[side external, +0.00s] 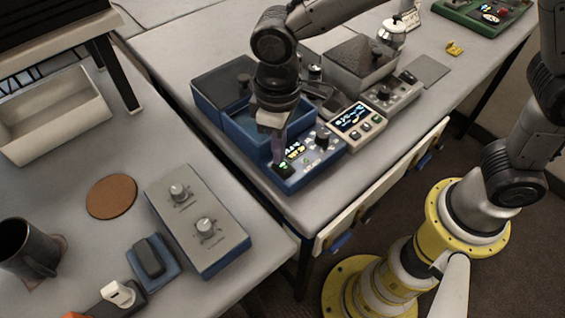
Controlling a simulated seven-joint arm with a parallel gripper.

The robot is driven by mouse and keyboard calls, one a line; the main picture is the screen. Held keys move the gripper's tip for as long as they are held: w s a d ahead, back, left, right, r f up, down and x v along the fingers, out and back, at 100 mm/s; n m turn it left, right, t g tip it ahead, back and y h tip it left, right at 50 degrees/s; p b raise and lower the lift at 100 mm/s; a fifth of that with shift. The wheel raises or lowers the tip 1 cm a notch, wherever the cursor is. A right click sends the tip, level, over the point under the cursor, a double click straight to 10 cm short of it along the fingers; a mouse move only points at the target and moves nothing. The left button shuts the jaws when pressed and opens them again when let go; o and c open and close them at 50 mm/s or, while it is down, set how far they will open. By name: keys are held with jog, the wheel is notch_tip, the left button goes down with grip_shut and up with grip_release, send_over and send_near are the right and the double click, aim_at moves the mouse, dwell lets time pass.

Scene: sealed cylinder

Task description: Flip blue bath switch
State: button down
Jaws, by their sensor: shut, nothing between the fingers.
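The blue bath (243,131) stands at the front left of the far table, with a dark lid on its left part. Its blue control panel (307,172) faces the front edge, with a lit display, a dark knob and a small switch area (285,168) with a green light at its left end. My gripper (279,158) points down over the left end of this panel, close to the switch. It looks shut with nothing in it. Its fingertips partly hide the switch, so I cannot tell contact or the switch position.
A beige bath controller (356,125) with a blue screen stands to the right of the blue panel. A grey box with two knobs (198,222), a brown disc (112,197) and a dark mug (30,250) are on the near table. A gap separates the tables.

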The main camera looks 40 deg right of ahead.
jog(key=shift+r, duration=3.15)
jog(key=s+d+r+m+t, duration=0.1)
jog(key=d+r+m+t, duration=0.1)
jog(key=d+r, duration=0.45)
jog(key=s+d+r+m+t, duration=0.1)
jog(key=s+d+r+m, duration=0.15)
jog(key=d, duration=0.65)
jog(key=s+d+f+m+t, duration=0.1)
jog(key=s+d+f, duration=0.3)
jog(key=s+d, duration=0.4)
jog(key=s+t, duration=0.1)
jog(key=s, duration=0.2)
jog(key=shift+d+f+t, duration=0.15)
jog(key=shift+f+t, duration=0.15)
